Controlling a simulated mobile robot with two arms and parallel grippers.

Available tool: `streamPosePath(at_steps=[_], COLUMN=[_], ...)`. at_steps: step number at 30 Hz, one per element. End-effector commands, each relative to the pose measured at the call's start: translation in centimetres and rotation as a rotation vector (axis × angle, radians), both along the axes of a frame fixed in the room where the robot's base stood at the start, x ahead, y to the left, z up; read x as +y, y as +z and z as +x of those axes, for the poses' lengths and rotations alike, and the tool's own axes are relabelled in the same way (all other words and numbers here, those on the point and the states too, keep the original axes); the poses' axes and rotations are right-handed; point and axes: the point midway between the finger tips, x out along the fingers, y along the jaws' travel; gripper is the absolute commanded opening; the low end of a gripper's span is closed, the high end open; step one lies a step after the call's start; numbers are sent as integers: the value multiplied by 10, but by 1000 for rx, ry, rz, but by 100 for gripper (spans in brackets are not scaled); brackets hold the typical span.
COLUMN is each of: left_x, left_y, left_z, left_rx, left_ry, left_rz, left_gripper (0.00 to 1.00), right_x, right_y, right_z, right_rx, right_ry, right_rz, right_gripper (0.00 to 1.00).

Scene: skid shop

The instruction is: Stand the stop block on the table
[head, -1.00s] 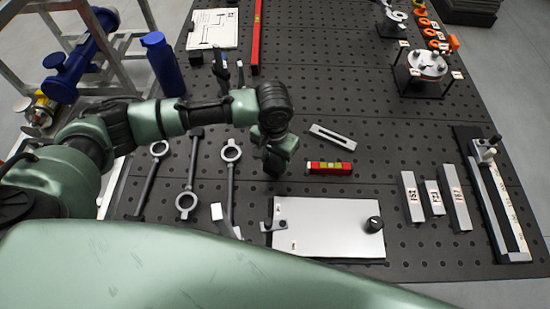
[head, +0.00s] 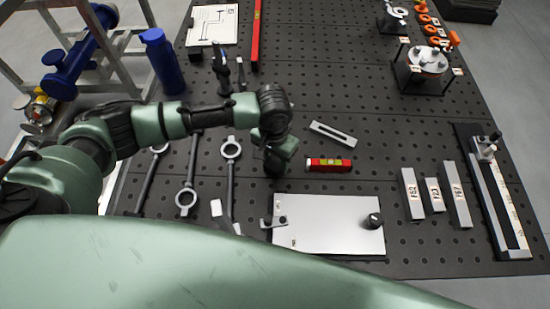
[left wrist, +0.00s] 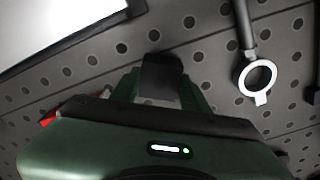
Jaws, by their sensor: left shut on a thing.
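My left gripper (head: 273,168) is over the perforated dark table (head: 340,100), between a ring-ended wrench and the red level. In the left wrist view its green fingers (left wrist: 160,85) are shut on a dark block (left wrist: 160,72), which I take to be the stop block. The block's dark top shows between the fingers. Its lower part is hidden, and I cannot tell whether it touches the table. In the head view the block cannot be told apart from the dark gripper. My right gripper is not in view.
The red level (head: 329,165) lies just right of my left gripper, with a slotted grey bar (head: 333,134) behind it. A pale plate (head: 325,225) lies in front. Ring-ended wrenches (head: 231,149) lie to the left. Labelled grey bars (head: 413,195) lie to the right.

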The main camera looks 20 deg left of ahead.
Motion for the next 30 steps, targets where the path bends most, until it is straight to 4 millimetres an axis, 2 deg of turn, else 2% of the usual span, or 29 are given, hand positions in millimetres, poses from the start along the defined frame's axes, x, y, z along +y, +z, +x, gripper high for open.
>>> streamPosePath(at_steps=[11, 12, 15, 22, 23, 24, 30], left_x=[0, 0, 0, 0, 0, 0, 0], left_y=[-4, -4, -4, -4, -5, -5, -5], left_z=[1, 1, 0, 0, 0, 0, 0], left_rx=[-2, -2, -2, -1, 1, 1, 0], left_ry=[-1, -1, -1, 0, 0, 0, 0], left_rz=[0, 0, 0, 0, 1, 1, 1], left_gripper=[6, 48, 71, 71, 79, 82, 82], right_x=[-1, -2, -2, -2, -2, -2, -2], right_y=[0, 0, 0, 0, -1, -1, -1], right_z=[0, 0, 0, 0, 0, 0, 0], right_rx=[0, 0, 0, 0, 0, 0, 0], right_ry=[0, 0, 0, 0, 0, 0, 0], right_rz=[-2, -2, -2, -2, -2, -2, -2], right_gripper=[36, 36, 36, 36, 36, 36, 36])
